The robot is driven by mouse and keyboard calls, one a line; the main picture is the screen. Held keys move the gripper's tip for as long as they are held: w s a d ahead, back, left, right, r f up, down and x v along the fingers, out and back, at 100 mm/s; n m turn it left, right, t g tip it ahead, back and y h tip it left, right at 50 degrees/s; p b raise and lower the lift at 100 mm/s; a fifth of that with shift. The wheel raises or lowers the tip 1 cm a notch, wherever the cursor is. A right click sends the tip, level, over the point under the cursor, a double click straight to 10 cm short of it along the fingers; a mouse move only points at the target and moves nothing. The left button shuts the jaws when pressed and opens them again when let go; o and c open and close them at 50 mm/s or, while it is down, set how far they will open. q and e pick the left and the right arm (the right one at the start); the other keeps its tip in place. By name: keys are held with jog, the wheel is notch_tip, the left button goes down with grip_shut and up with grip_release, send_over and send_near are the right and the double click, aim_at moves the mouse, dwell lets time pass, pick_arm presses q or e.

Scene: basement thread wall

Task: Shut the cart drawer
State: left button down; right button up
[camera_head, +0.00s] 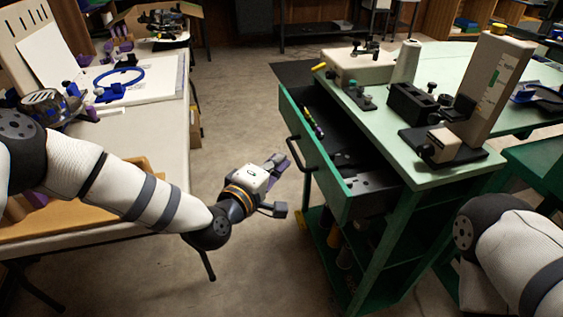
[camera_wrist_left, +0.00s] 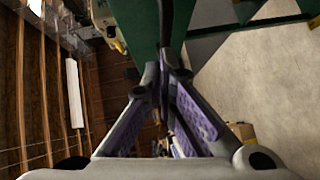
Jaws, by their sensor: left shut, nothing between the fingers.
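The green cart (camera_head: 425,165) stands right of centre in the head view. Its drawer (camera_head: 325,170) is pulled out toward the left, with its dark inside showing. A black bar handle (camera_head: 298,156) is on the drawer front. My left gripper (camera_head: 280,185) is in front of the drawer, left of and slightly below the handle, and empty. In the left wrist view the fingers (camera_wrist_left: 166,62) come together at the tips, close to the green drawer front (camera_wrist_left: 138,25) and its dark handle (camera_wrist_left: 166,22); I cannot tell whether they touch. My right gripper is out of view.
Pens (camera_head: 313,122) lie in the drawer. Devices, including a tall beige box (camera_head: 492,85), stand on the cart top. A white worktable (camera_head: 150,130) stands at the left. Bare floor (camera_head: 235,110) lies between table and cart.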

aim_at(331, 155)
pick_arm(q)
jog(key=shift+w+d+f, duration=0.1)
jog(key=shift+w+d, duration=0.05)
jog(key=shift+d, duration=0.3)
